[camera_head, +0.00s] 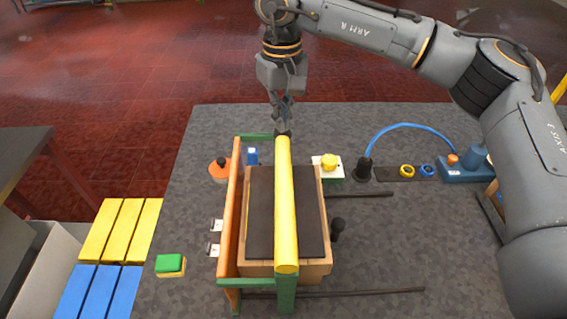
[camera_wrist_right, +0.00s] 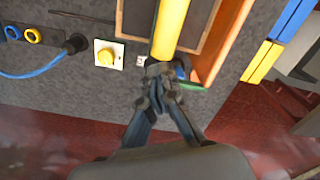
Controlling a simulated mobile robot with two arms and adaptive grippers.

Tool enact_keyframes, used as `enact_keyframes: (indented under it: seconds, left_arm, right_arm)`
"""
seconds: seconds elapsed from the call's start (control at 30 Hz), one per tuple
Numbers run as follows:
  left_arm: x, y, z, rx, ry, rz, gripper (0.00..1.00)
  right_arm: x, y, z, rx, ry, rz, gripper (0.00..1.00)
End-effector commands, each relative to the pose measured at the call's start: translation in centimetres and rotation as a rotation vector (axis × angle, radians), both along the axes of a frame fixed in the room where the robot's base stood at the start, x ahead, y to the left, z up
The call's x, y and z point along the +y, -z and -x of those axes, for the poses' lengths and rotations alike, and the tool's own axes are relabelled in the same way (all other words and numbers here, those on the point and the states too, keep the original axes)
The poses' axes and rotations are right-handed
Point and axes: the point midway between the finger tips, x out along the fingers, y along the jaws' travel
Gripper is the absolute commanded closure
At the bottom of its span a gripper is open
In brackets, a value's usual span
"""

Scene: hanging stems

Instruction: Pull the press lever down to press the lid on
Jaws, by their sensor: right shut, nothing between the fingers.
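A long yellow bar (camera_head: 284,205), which looks like the press lever, lies lengthwise above a wooden box (camera_head: 258,268) with a dark top (camera_head: 262,215). An orange side rail (camera_head: 232,220) with green end pieces (camera_head: 286,292) stands along the box's left side. My right gripper (camera_head: 283,130) is shut and empty at the bar's far end, pointing down. In the right wrist view, its fingertips (camera_wrist_right: 157,72) are close to the end of the yellow bar (camera_wrist_right: 170,30); I cannot tell whether they touch. I cannot make out a separate lid. My left gripper is not in view.
A yellow button on a white plate (camera_head: 328,163), a black plug with blue cable (camera_head: 364,168) and a blue device (camera_head: 466,164) stand right of the box. An orange-topped item (camera_head: 220,168) and a green-yellow sponge (camera_head: 170,265) are left. The grey table's front right is mostly clear.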

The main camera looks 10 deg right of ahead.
Motion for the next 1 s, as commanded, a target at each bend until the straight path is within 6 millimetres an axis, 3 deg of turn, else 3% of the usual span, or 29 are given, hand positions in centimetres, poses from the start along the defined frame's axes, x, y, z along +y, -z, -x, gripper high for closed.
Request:
enact_keyframes:
  seconds: [0.27, 1.0]
  left_arm:
    - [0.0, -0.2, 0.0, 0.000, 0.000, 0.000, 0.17]
    - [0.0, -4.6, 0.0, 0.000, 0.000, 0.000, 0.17]
  right_arm:
    - [-0.1, 0.1, 0.2, 0.009, -0.001, 0.005, 1.00]
    - [0.0, -6.7, 0.0, 0.002, 0.000, 0.001, 1.00]
